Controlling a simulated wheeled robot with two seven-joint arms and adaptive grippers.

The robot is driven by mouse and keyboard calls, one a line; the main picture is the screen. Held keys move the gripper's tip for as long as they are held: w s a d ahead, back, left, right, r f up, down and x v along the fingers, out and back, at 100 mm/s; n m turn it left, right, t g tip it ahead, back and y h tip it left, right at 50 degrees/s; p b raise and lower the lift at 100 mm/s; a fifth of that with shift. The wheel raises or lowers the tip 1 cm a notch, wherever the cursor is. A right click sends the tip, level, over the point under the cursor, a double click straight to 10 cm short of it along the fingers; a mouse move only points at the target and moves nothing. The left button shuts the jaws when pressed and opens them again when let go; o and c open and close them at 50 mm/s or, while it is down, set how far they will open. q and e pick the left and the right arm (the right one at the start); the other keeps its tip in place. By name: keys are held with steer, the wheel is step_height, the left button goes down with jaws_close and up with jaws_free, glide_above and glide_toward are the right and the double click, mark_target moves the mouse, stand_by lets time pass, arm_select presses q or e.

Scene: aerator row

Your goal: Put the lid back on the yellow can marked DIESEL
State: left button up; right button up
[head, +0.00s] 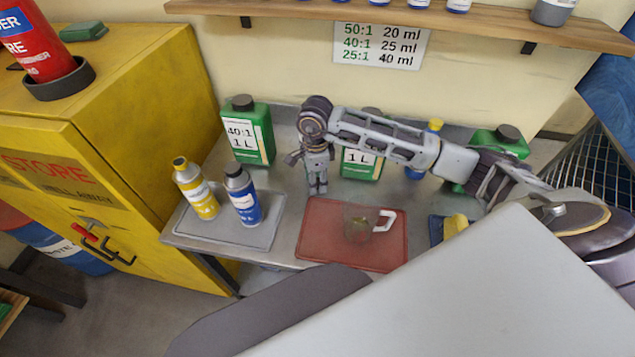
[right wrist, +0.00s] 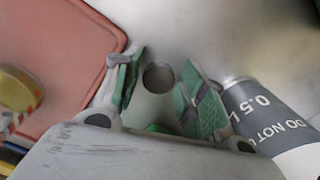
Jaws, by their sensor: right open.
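No yellow can marked DIESEL shows in either view. A yellow bottle (head: 196,189) and a blue bottle (head: 242,196) stand on a grey tray (head: 262,237), both with caps on. My left gripper is not in view.
A clear jug (head: 360,225) with a white handle stands on the red mat (head: 318,240). Green cans (head: 248,137) stand along the wall. A dark-labelled bottle (right wrist: 268,115) is close right of the fingers in the wrist view. The yellow cabinet (head: 150,130) borders the bench at left.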

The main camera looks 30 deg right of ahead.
stand_by(0.3)
steer(key=c, duration=0.4)
steer(key=shift+r, duration=0.1)
steer(key=shift+r+b, duration=0.5)
steer(key=shift+r, duration=4.45)
